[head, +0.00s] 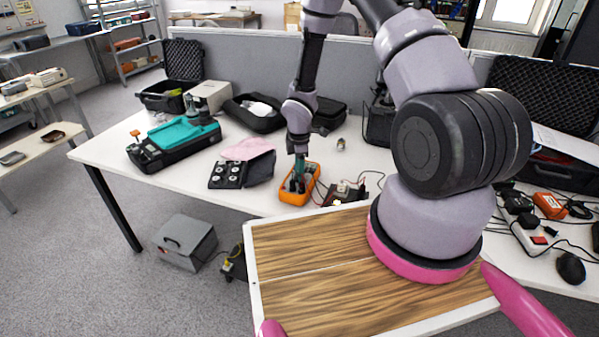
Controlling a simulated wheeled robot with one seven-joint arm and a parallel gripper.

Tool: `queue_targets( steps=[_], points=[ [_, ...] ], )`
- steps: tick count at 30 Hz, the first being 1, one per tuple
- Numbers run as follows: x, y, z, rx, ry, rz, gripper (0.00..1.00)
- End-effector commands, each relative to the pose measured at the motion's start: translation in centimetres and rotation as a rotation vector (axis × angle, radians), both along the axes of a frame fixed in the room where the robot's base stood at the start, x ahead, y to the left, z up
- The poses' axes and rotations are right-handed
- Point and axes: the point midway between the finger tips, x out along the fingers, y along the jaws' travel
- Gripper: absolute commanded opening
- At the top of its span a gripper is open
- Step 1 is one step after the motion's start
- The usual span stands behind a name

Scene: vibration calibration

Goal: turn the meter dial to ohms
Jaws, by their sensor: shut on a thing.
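The orange meter (293,197) lies on the white table near its front edge, left of the middle of the head view. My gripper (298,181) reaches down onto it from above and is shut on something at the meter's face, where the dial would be. The dial itself is hidden behind the fingers. Its markings and pointer are too small to read.
A device with wires (345,194) sits right of the meter. A black panel with round knobs (228,175) and a pink cloth (247,149) lie to the left. A teal and black instrument (180,138) stands farther left. A grey partition (250,50) closes the back.

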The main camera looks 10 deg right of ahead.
Motion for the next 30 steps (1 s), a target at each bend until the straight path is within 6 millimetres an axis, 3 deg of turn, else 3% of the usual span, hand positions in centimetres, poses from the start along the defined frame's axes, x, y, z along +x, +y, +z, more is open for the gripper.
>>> queue_targets(
  steps=[18,30],
  points=[
    [-0.05,0.06,0.05,0.000,-0.001,-0.452,0.00],
    [-0.06,0.04,0.04,0.001,-0.001,-0.572,0.00]
  ],
)
